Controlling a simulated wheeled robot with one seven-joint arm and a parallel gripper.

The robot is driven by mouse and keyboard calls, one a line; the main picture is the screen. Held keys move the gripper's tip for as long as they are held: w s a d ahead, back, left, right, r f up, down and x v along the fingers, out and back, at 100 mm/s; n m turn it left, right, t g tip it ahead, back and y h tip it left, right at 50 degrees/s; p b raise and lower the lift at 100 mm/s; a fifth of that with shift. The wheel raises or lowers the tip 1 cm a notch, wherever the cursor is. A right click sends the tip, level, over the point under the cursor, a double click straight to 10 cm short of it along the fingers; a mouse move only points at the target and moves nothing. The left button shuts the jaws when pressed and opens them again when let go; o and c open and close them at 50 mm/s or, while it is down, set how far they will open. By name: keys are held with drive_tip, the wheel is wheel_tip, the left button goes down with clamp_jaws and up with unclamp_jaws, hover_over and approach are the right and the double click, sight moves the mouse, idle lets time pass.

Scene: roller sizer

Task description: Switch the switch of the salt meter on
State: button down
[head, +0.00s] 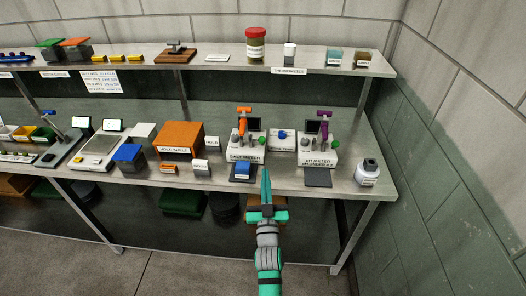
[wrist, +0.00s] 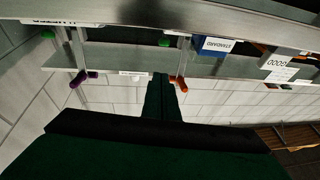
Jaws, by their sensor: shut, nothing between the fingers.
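The salt meter (head: 245,150) is a white box with a printed label on its front, on the bench in the head view. It has an orange-topped probe stand (head: 243,111), a dark screen and a green knob (head: 262,141). I cannot make out its switch or the switch's position. My gripper (head: 266,175) is shut and empty, pointing up in front of the bench, just below and right of the salt meter and apart from it. In the wrist view the shut fingers (wrist: 162,88) show, with the orange stand top (wrist: 181,85) just right of them.
The pH meter (head: 319,150) with a purple-topped stand is to the right. A blue block labelled standard (head: 240,170) and a dark pad (head: 318,178) lie along the bench's front edge. A labelled bottle (head: 367,173) stands at the right end. A shelf (head: 215,63) hangs above.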

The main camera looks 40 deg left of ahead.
sight(262, 142)
wheel_tip(262, 142, down, 3)
drive_tip(key=shift+d+f+n+g+y, duration=0.15)
drive_tip(key=shift+n+g+y, duration=0.15)
drive_tip(key=shift+n+g, duration=0.25)
drive_tip(key=shift+w+a, duration=0.1)
drive_tip(key=shift+a, duration=0.1)
drive_tip(key=shift+x, duration=6.75)
drive_tip(key=shift+w, duration=0.1)
drive_tip(key=shift+r, duration=0.25)
